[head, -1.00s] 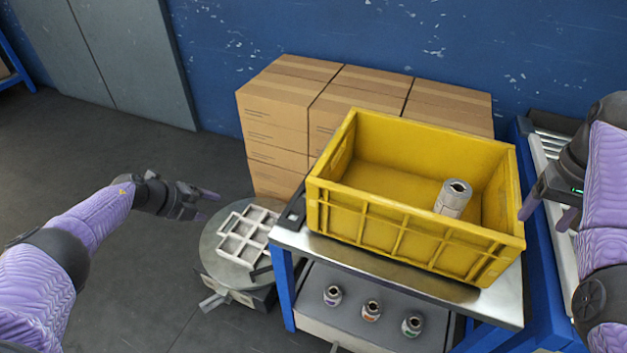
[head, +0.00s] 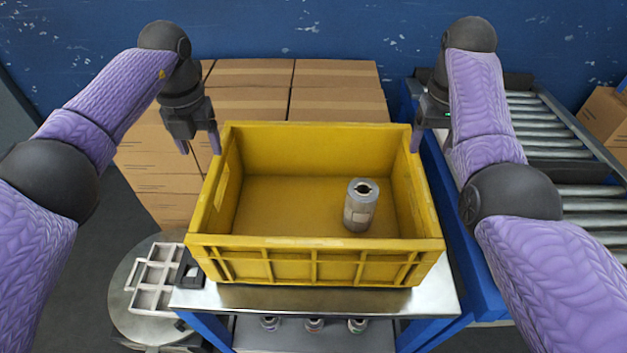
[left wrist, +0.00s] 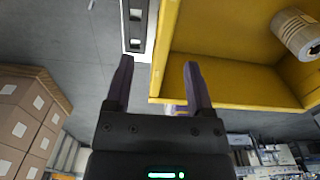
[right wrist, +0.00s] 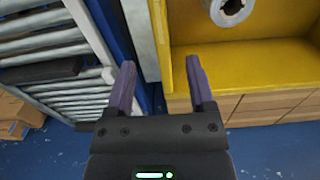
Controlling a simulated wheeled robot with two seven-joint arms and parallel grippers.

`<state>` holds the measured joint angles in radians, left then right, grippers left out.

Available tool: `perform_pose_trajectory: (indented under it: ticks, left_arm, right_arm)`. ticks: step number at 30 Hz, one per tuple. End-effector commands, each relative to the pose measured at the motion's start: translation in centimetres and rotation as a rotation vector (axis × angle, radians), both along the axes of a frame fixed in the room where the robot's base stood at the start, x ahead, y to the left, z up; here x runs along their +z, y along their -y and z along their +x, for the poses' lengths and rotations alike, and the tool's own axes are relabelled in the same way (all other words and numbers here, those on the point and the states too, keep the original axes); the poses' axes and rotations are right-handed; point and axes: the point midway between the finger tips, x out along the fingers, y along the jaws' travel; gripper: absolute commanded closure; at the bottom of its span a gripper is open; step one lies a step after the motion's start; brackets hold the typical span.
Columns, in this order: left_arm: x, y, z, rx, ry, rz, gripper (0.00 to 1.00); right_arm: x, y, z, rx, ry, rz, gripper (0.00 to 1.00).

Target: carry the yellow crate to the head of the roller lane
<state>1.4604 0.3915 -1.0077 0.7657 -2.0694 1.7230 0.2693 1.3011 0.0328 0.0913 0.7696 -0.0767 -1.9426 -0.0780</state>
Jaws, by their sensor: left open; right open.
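The yellow crate (head: 315,262) sits upright on a metal-topped cart (head: 310,298), with a grey metal roll (head: 358,210) standing inside toward its right. My left gripper (head: 199,147) is open at the crate's left wall, near the far corner. My right gripper (head: 428,140) is open at the right wall, near the far corner. In the left wrist view the crate wall (left wrist: 166,50) runs between the fingers; the right wrist view shows the other wall (right wrist: 163,45) likewise. I cannot tell whether the fingers reach below the rim. The roller lane (head: 530,130) is at the right.
Stacked cardboard boxes (head: 250,104) stand behind the crate against the blue wall. A round stand (head: 125,302) with a pale divided tray (head: 155,283) is at the lower left. Small rolls (head: 314,324) sit on the cart's lower shelf. Another carton (head: 604,115) lies beyond the lane.

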Motion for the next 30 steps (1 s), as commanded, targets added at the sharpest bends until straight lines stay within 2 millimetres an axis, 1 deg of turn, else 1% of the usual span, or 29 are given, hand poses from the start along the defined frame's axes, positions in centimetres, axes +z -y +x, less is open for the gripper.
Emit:
perform_pose_trajectory:
  ticks: [1,3,9,12,14,21,24,27,30]
  left_arm:
    - [0.0,0.5,0.0,-0.010,0.000,0.000,0.31]
    - [0.0,0.7,0.0,-0.014,0.000,-0.001,0.31]
    - [0.0,0.6,0.0,-0.013,0.000,-0.002,0.31]
    - [-0.5,0.6,0.0,-0.012,-0.002,-0.003,0.31]
    - [-1.3,0.6,0.0,-0.012,-0.003,-0.004,0.31]
    - [-5.9,0.7,-0.1,-0.012,-0.004,-0.003,0.31]
    - [-7.6,0.6,-0.1,-0.011,-0.002,-0.003,0.31]
    - [-8.8,0.7,0.0,-0.010,-0.001,-0.005,0.31]
    - [-9.6,0.7,0.0,-0.011,0.000,-0.005,0.31]
  right_arm:
    - [0.0,0.0,0.0,0.000,0.000,0.000,0.31]
    - [0.0,0.0,0.0,0.000,0.000,0.000,0.31]
    - [0.0,0.0,0.0,0.000,0.000,0.000,0.31]
    - [-0.5,0.0,0.0,0.000,-0.001,0.000,0.31]
    - [-1.3,0.0,-0.1,0.000,-0.004,0.000,0.31]
    - [-5.9,0.0,-0.1,0.000,-0.004,0.000,0.31]
    - [-7.6,0.0,-0.1,-0.001,-0.004,0.000,0.31]
    - [-8.8,0.0,-0.1,-0.001,-0.004,0.000,0.31]
    - [-9.6,0.0,-0.1,-0.001,-0.001,0.000,0.31]
